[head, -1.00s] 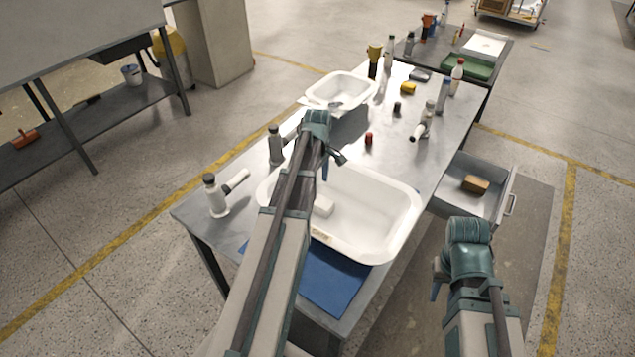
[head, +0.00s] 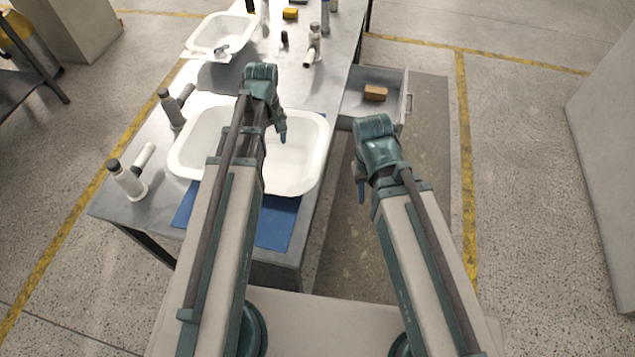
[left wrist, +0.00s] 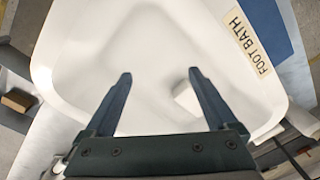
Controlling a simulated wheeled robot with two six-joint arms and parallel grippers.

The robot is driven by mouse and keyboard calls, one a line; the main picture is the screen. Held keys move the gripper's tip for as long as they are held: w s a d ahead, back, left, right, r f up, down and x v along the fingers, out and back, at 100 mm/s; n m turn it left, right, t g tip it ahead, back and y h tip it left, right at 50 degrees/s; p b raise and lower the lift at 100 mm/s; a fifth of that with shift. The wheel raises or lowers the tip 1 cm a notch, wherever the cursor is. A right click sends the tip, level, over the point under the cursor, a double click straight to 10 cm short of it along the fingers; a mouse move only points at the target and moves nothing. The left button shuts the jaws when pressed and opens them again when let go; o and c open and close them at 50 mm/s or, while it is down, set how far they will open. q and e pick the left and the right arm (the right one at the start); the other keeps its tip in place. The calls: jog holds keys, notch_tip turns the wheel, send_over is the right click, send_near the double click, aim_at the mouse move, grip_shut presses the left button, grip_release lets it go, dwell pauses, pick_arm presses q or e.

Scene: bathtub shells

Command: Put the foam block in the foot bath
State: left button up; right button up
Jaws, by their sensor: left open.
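The large white basin (head: 312,165) on the table carries a FOOT BATH label (left wrist: 250,45) in the left wrist view. A small white block (left wrist: 187,98) lies inside it; in the head view my left arm hides it. A tan block (head: 375,92) sits in an open drawer on the table's right side; it also shows in the left wrist view (left wrist: 17,100). I cannot tell which block is foam. My left gripper (head: 281,135) is open and empty above the basin, fingers (left wrist: 158,80) pointing down. My right gripper (head: 361,188) hangs right of the table, jaws unclear.
A smaller white basin (head: 222,32) stands farther back. Grey-white fittings (head: 128,180) stand along the left edge. A blue mat (head: 277,224) lies under the basin's near side. The drawer (head: 400,100) juts out; floor to its right is clear.

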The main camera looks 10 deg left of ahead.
pick_arm(q)
jog(key=s+d+m, duration=1.2)
jog(key=d, duration=0.4)
jog(key=shift+s+m+y, duration=0.3)
jog(key=shift+m+y, duration=0.1)
jog(key=shift+c, duration=0.2)
